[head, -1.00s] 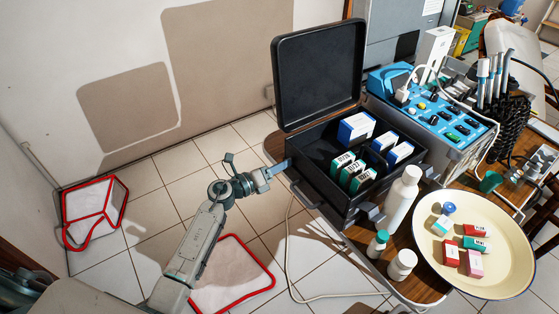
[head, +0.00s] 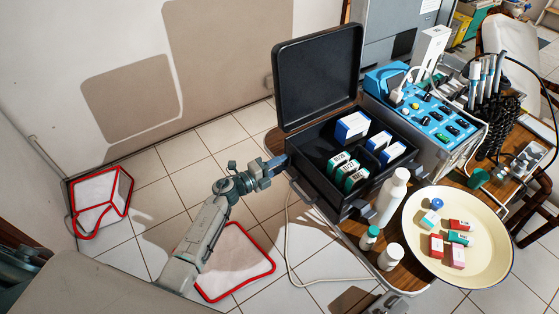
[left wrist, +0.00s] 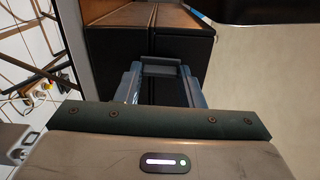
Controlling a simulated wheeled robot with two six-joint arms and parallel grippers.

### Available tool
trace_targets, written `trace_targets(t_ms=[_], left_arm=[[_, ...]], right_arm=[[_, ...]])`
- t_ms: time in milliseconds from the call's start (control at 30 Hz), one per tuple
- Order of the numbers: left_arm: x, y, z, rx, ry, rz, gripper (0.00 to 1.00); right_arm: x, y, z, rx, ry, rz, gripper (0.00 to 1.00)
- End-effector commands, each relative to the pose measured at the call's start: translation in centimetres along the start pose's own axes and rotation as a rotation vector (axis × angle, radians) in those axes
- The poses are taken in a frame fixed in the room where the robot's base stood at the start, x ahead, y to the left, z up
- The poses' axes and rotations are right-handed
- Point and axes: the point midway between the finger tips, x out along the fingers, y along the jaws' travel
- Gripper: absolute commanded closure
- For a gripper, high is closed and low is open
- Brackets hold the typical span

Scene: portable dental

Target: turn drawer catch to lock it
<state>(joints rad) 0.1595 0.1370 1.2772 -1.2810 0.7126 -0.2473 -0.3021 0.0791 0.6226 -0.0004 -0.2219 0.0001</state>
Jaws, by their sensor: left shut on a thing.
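The black case (head: 318,62) stands on the wooden table with its lid up. Its dark front wall and drawer face fill the middle of the left wrist view. The grey drawer catch (left wrist: 160,68) sticks out there, between my fingers. My left gripper (head: 284,161) is at the left side of the case, shut on the catch; it also shows in the left wrist view (left wrist: 160,84). The gripper hides the catch in the head view. A grey part at the bottom edge of the head view looks like my right gripper (head: 386,304); its fingers are not clear.
Several small boxes (head: 352,127) stand inside the case. White bottles (head: 392,196) and a cream tray (head: 490,270) with small boxes are to its right. A blue control unit (head: 432,112) is behind. A white cable (head: 288,235) hangs by the table's left edge.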

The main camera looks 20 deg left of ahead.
Motion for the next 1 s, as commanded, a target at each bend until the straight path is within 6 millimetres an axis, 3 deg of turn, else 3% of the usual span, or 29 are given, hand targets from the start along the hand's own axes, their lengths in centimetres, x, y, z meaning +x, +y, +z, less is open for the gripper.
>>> trace_targets(t_ms=[667, 700, 767, 800, 1000], left_arm=[[0.0, 0.04, 0.01, -0.063, -0.001, 0.0, 0.88], [0.0, 0.04, 0.01, -0.063, -0.001, 0.0, 0.6], [0.0, 0.04, 0.01, -0.063, -0.001, 0.0, 0.48], [0.0, 0.04, 0.0, -0.062, 0.0, 0.0, 0.44], [0.0, 0.03, 0.0, -0.062, 0.0, 0.0, 0.44]], right_arm=[[-0.6, 0.03, -0.16, 0.001, 0.001, 0.0, 0.64], [-0.6, 0.03, -0.16, 0.001, 0.001, 0.0, 0.64], [-0.6, 0.03, -0.16, 0.001, 0.001, 0.0, 0.64], [-0.6, 0.03, -0.16, 0.001, 0.001, 0.0, 0.64], [-0.6, 0.04, -0.16, 0.0, 0.001, 0.0, 0.64]])
